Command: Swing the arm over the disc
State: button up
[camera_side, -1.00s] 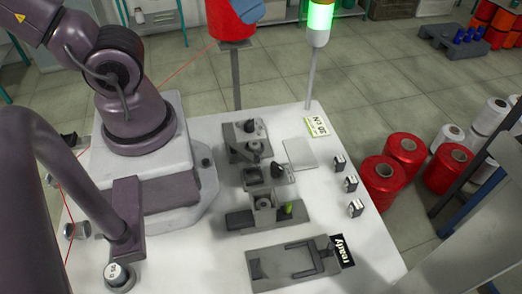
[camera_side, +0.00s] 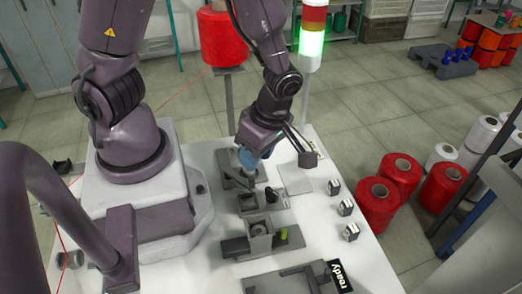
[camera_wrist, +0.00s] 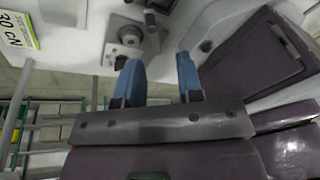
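The winding unit shows in the wrist view as a grey plate with a round metal disc (camera_wrist: 130,36) and a small dark arm piece (camera_wrist: 151,22) beside it. In the side view, a dark bar-shaped arm (camera_side: 238,178) shows just in front of my gripper, which hides the disc there. My gripper (camera_side: 248,160) points down over the back of the unit, its blue fingers near the bar; I cannot tell if they touch it. In the wrist view, the two blue fingers (camera_wrist: 160,62) stand apart with nothing seen between them.
In front stand a grey block (camera_side: 260,228) with a green piece (camera_side: 283,233) and a flat fixture (camera_side: 290,283) with a "ready" sign (camera_side: 336,276). Small black-and-white blocks (camera_side: 345,208) line the right. A lamp post (camera_side: 312,40) glows green behind.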

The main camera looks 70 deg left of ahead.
aim_at(253, 178)
jog(key=shift+s+a+f+n+t, duration=0.1)
jog(key=shift+a+f+n+t, duration=0.1)
jog(key=shift+f+n, duration=1.45)
jog(key=shift+s+a+f+n+t, duration=0.15)
jog(key=shift+f+n, duration=0.9)
jog(key=shift+f, duration=1.15)
jog(key=c, duration=0.5)
jog(key=shift+w+a, duration=0.15)
jog(key=shift+w, duration=0.05)
jog(key=shift+w+a+r, duration=0.1)
jog(key=shift+w+a, duration=0.4)
jog(key=shift+w, duration=0.1)
